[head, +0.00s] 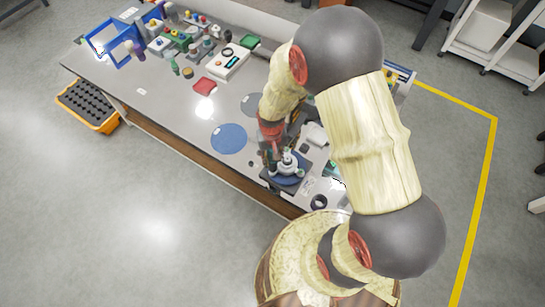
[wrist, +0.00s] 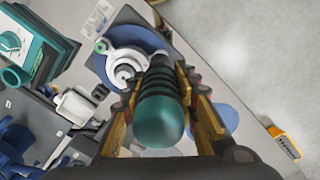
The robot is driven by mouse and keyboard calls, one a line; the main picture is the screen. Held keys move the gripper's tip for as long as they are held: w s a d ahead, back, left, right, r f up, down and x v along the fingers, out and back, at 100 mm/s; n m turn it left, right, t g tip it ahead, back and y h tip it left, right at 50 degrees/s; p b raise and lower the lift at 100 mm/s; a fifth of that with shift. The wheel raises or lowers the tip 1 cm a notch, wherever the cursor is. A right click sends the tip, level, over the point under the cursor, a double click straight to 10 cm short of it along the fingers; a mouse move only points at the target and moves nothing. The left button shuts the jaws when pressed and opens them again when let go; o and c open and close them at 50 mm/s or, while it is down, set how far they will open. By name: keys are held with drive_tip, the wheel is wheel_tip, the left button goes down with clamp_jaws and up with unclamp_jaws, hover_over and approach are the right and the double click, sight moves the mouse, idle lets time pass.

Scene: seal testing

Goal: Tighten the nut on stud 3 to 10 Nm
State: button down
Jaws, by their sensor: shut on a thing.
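My gripper (wrist: 163,84) is shut on a tool (wrist: 160,118) with a teal, rounded end and a dark ribbed grip, probably a torque driver. In the wrist view the tool's far end is hidden behind its handle. Past it, to the upper left, a white round flanged part (wrist: 125,65) sits on a dark plate with a blue disc (wrist: 128,36). In the head view the same white part (head: 288,165) stands near the table's front edge, just below my gripper (head: 272,152). Stud 3 and its nut cannot be picked out, and contact between tool and part cannot be told.
A teal instrument (wrist: 40,45) and a white block (wrist: 78,104) lie left of the fixture in the wrist view. On the table (head: 150,95) are a blue round mat (head: 229,138), a red pad (head: 204,85) and a white device (head: 229,63). The table's front-left area is clear.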

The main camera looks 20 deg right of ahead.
drive_tip(key=shift+f+b, duration=0.8)
drive_tip(key=shift+f, duration=0.45)
idle(1.7)
drive_tip(key=shift+r, duration=0.1)
idle(0.4)
drive_tip(key=shift+r+p, duration=1.8)
drive_tip(key=shift+r, duration=0.65)
